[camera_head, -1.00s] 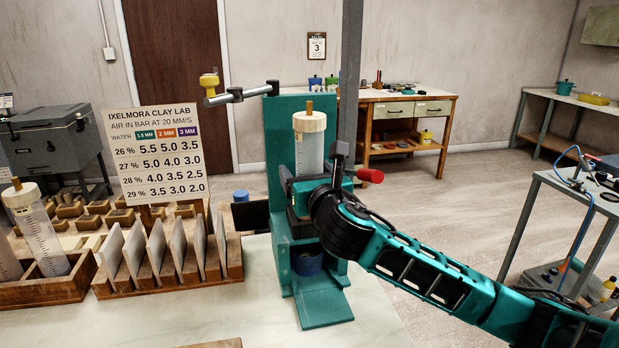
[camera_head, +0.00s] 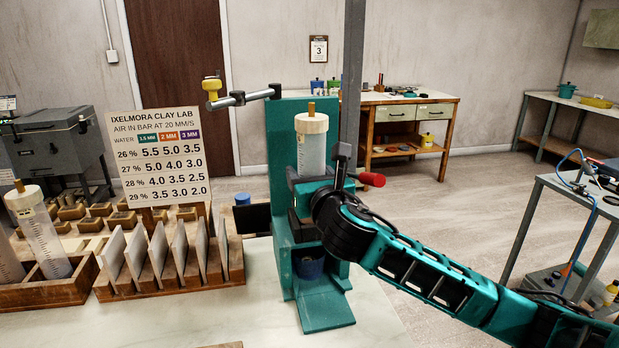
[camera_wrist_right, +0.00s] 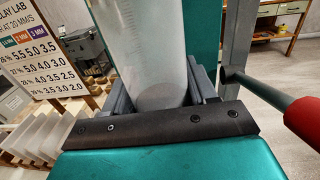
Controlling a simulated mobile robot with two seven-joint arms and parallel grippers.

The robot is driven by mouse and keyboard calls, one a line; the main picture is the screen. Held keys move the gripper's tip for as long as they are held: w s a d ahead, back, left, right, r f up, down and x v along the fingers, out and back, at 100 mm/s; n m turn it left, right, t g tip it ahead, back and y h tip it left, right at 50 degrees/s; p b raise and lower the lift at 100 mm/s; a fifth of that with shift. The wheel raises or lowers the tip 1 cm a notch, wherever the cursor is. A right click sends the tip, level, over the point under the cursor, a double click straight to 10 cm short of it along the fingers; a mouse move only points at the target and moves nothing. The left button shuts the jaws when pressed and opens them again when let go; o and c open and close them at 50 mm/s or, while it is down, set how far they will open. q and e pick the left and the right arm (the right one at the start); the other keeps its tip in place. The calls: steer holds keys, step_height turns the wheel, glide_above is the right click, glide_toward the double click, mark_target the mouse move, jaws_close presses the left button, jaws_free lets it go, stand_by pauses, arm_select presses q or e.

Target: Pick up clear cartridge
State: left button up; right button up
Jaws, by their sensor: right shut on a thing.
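A clear cartridge (camera_head: 311,153) with a cream cap and a brown tip stands upright in front of the teal press frame (camera_head: 283,180). My right gripper (camera_head: 308,184) is at the cartridge's lower part, its arm coming in from the right. In the right wrist view the clear cartridge (camera_wrist_right: 155,55) sits between the dark fingers of my right gripper (camera_wrist_right: 163,92), which are shut on it. The cartridge's lower end is hidden behind the gripper body. My left gripper is not in view.
A red-ended handle (camera_head: 371,179) is close to the gripper's right. A wooden rack (camera_head: 60,290) at left holds more clear cartridges. A slotted wooden stand (camera_head: 175,295) with grey slabs is left of the press. A blue cup (camera_head: 310,267) sits below the gripper.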

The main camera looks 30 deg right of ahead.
step_height(320, 180, up, 20)
steer(key=shift+f+p, duration=0.1)
steer(key=shift+p, duration=0.45)
stand_by(0.8)
